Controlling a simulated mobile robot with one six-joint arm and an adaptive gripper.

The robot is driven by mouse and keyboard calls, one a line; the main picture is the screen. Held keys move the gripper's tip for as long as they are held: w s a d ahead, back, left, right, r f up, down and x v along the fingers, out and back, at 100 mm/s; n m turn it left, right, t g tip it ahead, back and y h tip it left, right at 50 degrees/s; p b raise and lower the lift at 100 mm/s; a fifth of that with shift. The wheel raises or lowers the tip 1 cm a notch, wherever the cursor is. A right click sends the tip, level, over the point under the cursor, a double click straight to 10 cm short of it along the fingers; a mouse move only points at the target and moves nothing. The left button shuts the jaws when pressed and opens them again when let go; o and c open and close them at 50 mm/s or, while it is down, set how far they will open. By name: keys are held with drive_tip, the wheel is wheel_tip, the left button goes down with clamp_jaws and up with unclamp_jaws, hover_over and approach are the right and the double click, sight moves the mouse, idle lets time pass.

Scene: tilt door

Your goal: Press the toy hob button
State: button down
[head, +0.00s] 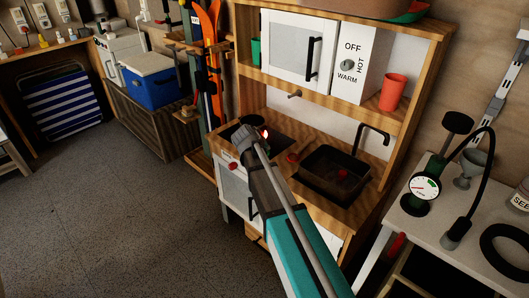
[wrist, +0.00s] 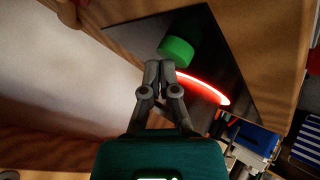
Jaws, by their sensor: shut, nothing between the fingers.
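The toy kitchen's black hob plate (wrist: 215,45) fills the upper middle of the wrist view, with a glowing red ring (wrist: 205,87) on it. A short green cylinder (wrist: 177,51) sits on the plate beside the ring; I cannot tell whether it is the button. My gripper (wrist: 160,66) is shut and empty, its tips close to the cylinder and ring; contact is unclear. In the head view my gripper (head: 243,136) is over the hob's left part, and a small red glow (head: 265,133) shows beside it. My arm and gripper hide part of the hob.
A dark sink (head: 335,172) with a black tap (head: 370,135) lies right of the hob. A shelf with a white microwave (head: 300,45) and a red cup (head: 394,92) is above. A white table (head: 415,235) stands at the right. The floor (head: 100,210) at left is clear.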

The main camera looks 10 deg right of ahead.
drive_tip(key=shift+f, duration=0.2)
drive_tip(key=shift+f+b, duration=0.2)
drive_tip(key=shift+b, duration=0.25)
drive_tip(key=shift+r, duration=0.1)
idle(0.4)
drive_tip(key=shift+r+p, duration=0.3)
drive_tip(key=shift+p, duration=0.15)
drive_tip(key=shift+w, duration=0.1)
wheel_tip(320, 180, up, 6)
drive_tip(key=p, duration=0.6)
idle(0.5)
